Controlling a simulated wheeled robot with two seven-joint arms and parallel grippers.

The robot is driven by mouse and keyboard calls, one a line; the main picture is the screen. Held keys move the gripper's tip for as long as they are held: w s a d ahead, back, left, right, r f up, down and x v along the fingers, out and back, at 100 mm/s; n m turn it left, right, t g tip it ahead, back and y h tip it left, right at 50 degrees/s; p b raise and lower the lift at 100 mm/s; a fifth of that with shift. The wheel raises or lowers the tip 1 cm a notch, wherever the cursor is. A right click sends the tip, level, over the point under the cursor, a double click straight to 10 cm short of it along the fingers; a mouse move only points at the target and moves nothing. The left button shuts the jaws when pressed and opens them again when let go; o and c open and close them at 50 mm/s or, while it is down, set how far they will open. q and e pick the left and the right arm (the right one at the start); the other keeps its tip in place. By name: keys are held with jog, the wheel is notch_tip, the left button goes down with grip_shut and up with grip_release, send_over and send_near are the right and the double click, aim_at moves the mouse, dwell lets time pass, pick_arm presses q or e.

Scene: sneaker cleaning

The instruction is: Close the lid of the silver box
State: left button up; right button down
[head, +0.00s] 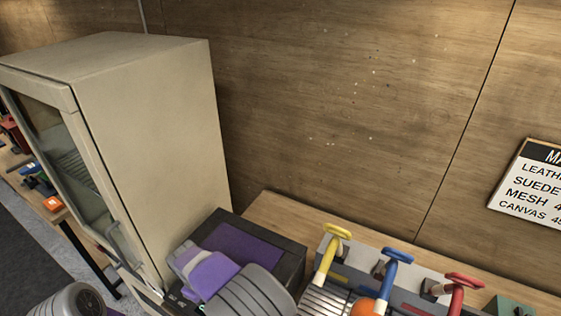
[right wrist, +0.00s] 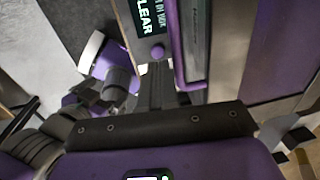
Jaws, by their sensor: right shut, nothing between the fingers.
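A dark-framed box with a purple panel on top (head: 240,245) stands at bottom centre in the head view, partly hidden by my right arm. The right wrist view shows a grey and purple housing with a purple bar handle (right wrist: 183,60) and a display reading "CLEAR" (right wrist: 146,22). No box looks clearly silver, and I cannot tell which of these is the one named. My right gripper (right wrist: 166,84) is shut and empty, its fingers pointing toward the housing near the handle. I cannot tell whether they touch. The lid's state is unclear. My left gripper is not in view.
A tall beige cabinet (head: 155,130) with a glass door stands left of the box. Yellow (head: 328,255), blue (head: 393,262) and red (head: 460,290) handles rise from a rack at the right, beside an orange ball (head: 368,306). A wooden wall closes the back.

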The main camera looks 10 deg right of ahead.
jog(key=shift+s+a+f, duration=0.1)
jog(key=shift+f, duration=0.5)
jog(key=s+a+r, duration=0.6)
jog(key=s+a, duration=0.1)
jog(key=shift+s+p, duration=0.35)
jog(key=shift+p, duration=0.05)
jog(key=shift+a+r, duration=0.1)
